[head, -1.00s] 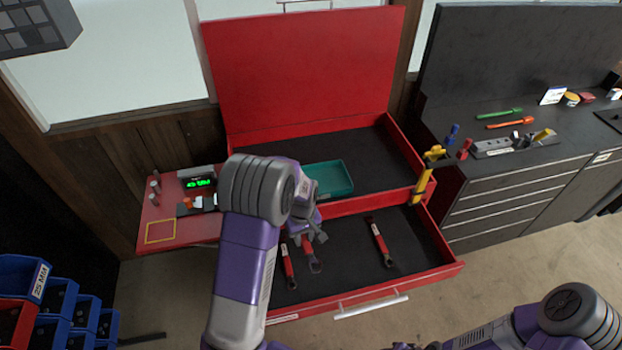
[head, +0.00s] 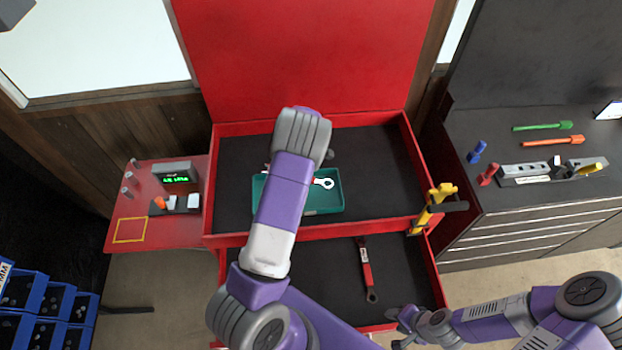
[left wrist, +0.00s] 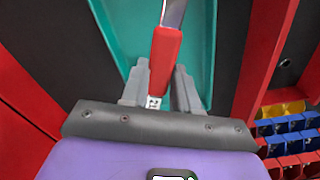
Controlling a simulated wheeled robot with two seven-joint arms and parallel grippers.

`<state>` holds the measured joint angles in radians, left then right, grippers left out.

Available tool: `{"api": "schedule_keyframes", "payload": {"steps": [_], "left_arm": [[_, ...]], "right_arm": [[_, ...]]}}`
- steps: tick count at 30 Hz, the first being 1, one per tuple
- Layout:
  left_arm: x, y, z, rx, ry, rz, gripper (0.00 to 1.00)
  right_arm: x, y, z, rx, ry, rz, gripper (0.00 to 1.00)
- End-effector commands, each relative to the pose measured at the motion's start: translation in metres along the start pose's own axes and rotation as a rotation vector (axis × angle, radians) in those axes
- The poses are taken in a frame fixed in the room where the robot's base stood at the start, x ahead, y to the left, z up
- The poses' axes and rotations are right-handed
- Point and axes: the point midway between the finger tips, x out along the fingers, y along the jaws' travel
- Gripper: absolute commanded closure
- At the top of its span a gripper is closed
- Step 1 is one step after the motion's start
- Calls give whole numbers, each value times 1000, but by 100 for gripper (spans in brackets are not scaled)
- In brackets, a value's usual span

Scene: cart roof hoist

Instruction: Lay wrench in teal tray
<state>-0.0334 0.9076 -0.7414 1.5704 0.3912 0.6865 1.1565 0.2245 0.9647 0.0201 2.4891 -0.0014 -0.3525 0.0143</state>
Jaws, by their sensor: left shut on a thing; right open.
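My left gripper (left wrist: 160,88) is shut on the red handle of a wrench (left wrist: 165,60). In the left wrist view the wrench points away over the teal tray (left wrist: 118,32). In the head view my left arm hides that gripper and most of the wrench; its pale ring end (head: 323,183) shows over the right part of the teal tray (head: 325,204). I cannot tell whether the wrench touches the tray floor. My right gripper (head: 400,326) is open and empty, by the front right of the lower drawer.
The tray stands in the red cart's upper compartment (head: 385,165). Another red wrench (head: 367,272) lies in the open lower drawer (head: 410,265). A yellow clamp-like tool (head: 432,208) stands at the cart's right edge. A red side shelf (head: 142,200) is at left, a dark bench (head: 520,200) at right.

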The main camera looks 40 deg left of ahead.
Motion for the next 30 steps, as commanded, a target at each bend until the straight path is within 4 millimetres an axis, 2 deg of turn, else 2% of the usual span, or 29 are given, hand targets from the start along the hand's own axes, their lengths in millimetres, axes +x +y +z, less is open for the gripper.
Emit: {"api": "schedule_keyframes", "payload": {"steps": [11, 21, 30], "left_arm": [[51, -1, 0, 1, 0, -2, 100], [99, 0, 0, 0, 0, -1, 100], [99, 0, 0, 1, 0, 0, 100]], "right_arm": [[2, 1, 1, 1, -3, 0, 56], [26, 10, 0, 1, -2, 0, 56], [25, 10, 0, 0, -2, 0, 56]]}}
